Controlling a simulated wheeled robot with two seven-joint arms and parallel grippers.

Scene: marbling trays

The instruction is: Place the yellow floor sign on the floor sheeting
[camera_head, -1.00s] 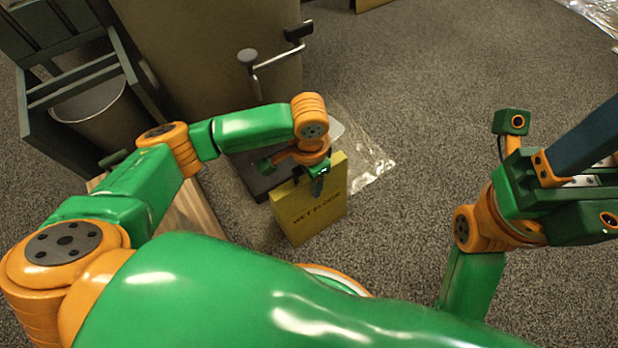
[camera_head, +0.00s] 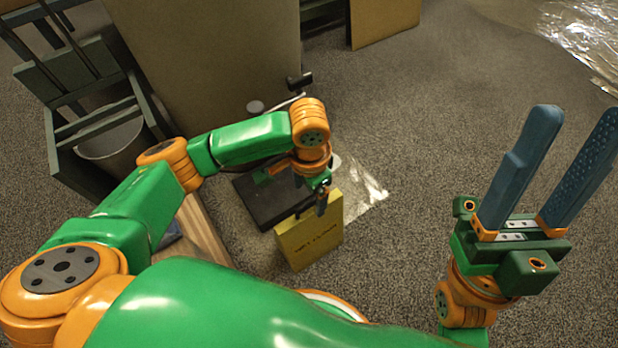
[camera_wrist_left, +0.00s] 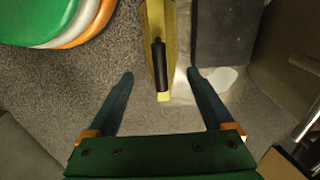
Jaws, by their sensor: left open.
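The yellow floor sign (camera_head: 305,246), with dark lettering, stands upright on the carpet below my left gripper (camera_head: 322,200). In the left wrist view the sign (camera_wrist_left: 168,25) is seen from above, with a dark handle on its top edge. It lies between the two spread fingers of the left gripper (camera_wrist_left: 160,73), with gaps on both sides. Clear, shiny plastic sheeting (camera_head: 374,191) lies just behind and right of the sign. Another shiny sheet (camera_head: 585,38) lies at the far upper right. My right gripper (camera_head: 578,112) is open and empty, fingers upward.
A dark flat base (camera_head: 262,205) stands behind the sign. A large brown panel (camera_head: 205,60) and a green wooden frame holding a bin (camera_head: 108,140) are at the upper left. A tan board (camera_head: 385,22) stands at the back. Carpet is clear at centre right.

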